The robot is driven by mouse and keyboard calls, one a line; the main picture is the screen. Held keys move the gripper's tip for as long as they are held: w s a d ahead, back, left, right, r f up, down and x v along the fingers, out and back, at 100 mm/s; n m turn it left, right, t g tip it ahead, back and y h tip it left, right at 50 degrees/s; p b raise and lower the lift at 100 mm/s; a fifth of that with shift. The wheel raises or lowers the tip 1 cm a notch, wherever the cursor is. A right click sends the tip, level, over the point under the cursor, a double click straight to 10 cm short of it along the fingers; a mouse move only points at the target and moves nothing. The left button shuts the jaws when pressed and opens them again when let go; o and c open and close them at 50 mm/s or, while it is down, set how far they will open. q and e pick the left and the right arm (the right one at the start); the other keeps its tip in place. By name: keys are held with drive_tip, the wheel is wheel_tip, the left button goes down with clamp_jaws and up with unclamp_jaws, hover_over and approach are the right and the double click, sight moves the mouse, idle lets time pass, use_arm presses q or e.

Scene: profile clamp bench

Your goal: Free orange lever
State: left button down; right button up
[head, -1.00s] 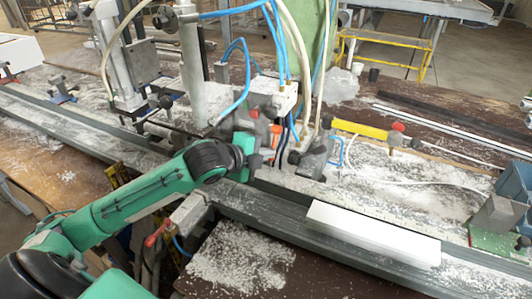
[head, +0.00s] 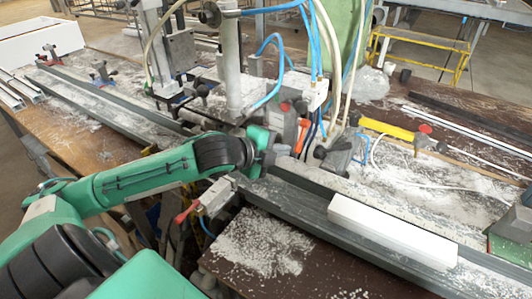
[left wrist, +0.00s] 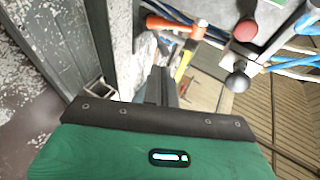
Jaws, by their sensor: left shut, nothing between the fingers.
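The orange lever (head: 302,135) stands at the clamp block behind the dark rail, close to the right of my left gripper (head: 273,156). In the left wrist view, an orange bar that looks like this lever (left wrist: 172,26) lies beyond the fingertips. My left gripper also shows in the left wrist view (left wrist: 160,88), its dark fingers shut with nothing between them. I see a gap between the fingers and the orange bar there, but the contact side is partly hidden. My right gripper is not in view.
A white profile (head: 392,231) lies on the dark rail at right. A red-handled clamp (head: 187,211) sits below my left forearm. Blue hoses (head: 272,75) hang above the lever. A yellow bar (head: 387,128) with a red knob lies to its right.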

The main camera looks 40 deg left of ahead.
use_arm(q)
drive_tip(key=v, duration=0.3)
drive_tip(key=b+v, duration=0.1)
drive_tip(key=v, duration=0.1)
drive_tip(key=shift+s+d+r, duration=0.3)
drive_tip(key=shift+s+r, duration=0.05)
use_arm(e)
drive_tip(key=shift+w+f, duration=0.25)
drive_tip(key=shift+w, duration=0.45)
